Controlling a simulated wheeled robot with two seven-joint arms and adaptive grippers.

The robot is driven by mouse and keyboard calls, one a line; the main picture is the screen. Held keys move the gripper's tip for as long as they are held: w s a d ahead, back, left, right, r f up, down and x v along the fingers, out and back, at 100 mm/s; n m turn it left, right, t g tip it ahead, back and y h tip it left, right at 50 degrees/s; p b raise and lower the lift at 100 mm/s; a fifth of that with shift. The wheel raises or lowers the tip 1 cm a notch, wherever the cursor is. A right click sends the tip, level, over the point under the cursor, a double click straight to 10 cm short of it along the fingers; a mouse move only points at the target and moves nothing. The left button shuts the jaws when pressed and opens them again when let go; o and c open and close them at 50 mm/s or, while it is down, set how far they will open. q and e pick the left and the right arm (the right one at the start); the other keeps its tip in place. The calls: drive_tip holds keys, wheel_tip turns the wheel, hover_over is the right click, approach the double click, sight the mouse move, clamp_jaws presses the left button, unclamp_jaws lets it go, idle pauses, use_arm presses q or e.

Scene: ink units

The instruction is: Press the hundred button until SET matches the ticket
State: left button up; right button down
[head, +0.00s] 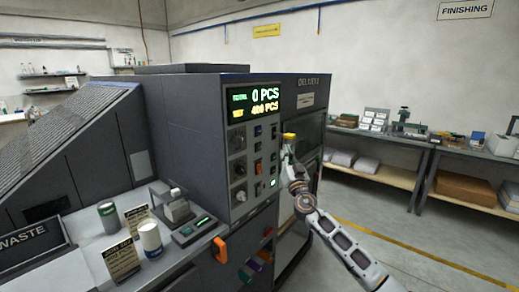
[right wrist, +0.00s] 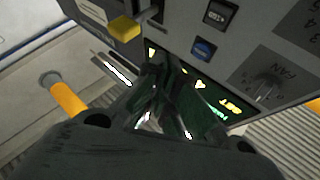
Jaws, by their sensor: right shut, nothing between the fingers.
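The dark machine's control panel (head: 256,150) carries a display (head: 254,103) reading TOTAL 0 PCS in green and, in yellow, a SET line that looks like 400 PCS. Several buttons and knobs sit below; their labels are too small to tell which is the hundred button. The job ticket (head: 121,261) stands at lower left, its number too blurred to read surely. My right gripper (head: 290,154) is shut and empty, just right of the panel. In the right wrist view its fingers (right wrist: 158,112) overlap the display (right wrist: 212,103), near a blue button (right wrist: 203,48). My left gripper is out of view.
A yellow block (right wrist: 125,27) is beside the panel in the right wrist view. Cups, a second card (head: 137,217) and a small device (head: 174,203) occupy the ledge at left. An orange handle (head: 220,249) projects below the panel. Shelving (head: 425,150) stands at right; the floor before it is clear.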

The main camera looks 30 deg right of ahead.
sight(259, 147)
use_arm(q)
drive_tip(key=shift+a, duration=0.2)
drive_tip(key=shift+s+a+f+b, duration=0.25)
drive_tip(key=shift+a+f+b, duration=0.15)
drive_tip(key=shift+b, duration=0.05)
use_arm(e)
drive_tip(key=w+a, duration=0.3)
drive_tip(key=w, duration=0.5)
drive_tip(key=shift+a, duration=0.15)
idle(1.0)
